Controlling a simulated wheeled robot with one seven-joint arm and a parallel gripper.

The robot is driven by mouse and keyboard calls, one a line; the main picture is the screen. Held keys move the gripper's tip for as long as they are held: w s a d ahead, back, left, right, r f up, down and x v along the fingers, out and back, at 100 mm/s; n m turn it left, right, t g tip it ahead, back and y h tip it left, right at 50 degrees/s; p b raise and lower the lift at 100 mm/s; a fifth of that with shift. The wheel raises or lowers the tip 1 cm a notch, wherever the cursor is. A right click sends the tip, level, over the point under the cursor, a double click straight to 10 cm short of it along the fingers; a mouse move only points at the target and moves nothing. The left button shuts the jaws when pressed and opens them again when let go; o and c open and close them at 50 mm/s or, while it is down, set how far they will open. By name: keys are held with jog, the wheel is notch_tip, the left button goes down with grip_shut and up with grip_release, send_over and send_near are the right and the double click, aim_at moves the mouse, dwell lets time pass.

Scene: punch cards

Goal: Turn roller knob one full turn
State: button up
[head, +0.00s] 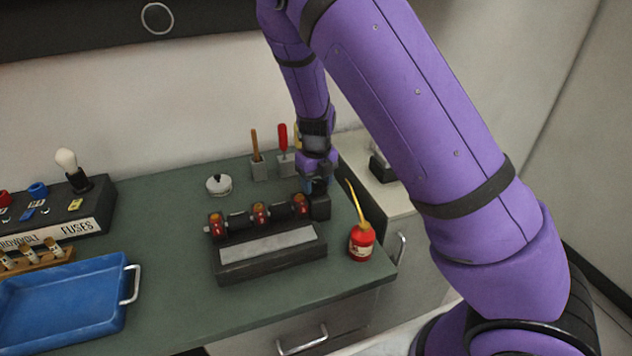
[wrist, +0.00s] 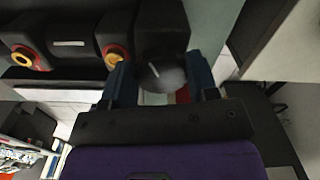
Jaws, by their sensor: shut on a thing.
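The roller unit (head: 268,250) is a dark box with a pale strip on its front and a roller along its back, carrying red and amber rings. It stands on the green worktop. In the wrist view the dark, rounded roller knob (wrist: 158,78) has a pale line on its face. My gripper (head: 318,188) is at the unit's right end. In the wrist view the blue fingers of my gripper (wrist: 160,82) are on either side of the knob and shut on it. In the head view the gripper and a dark end block (head: 320,206) mostly hide the knob.
A red oil can (head: 361,242) with a yellow spout stands close right of the unit. Tools in grey holders (head: 259,168) and a white round lidded thing (head: 219,185) stand behind. A blue tray (head: 62,305) and a fuse box (head: 55,215) are left.

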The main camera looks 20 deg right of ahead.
aim_at(317, 183)
jog(key=m, duration=0.4)
jog(key=shift+d+m, duration=0.15)
jog(key=shift+m, duration=0.25)
jog(key=shift+m, duration=0.3)
jog(key=o, duration=0.9)
jog(key=shift+o, duration=0.2)
notch_tip(317, 183, up, 11)
jog(key=shift+f, duration=0.1)
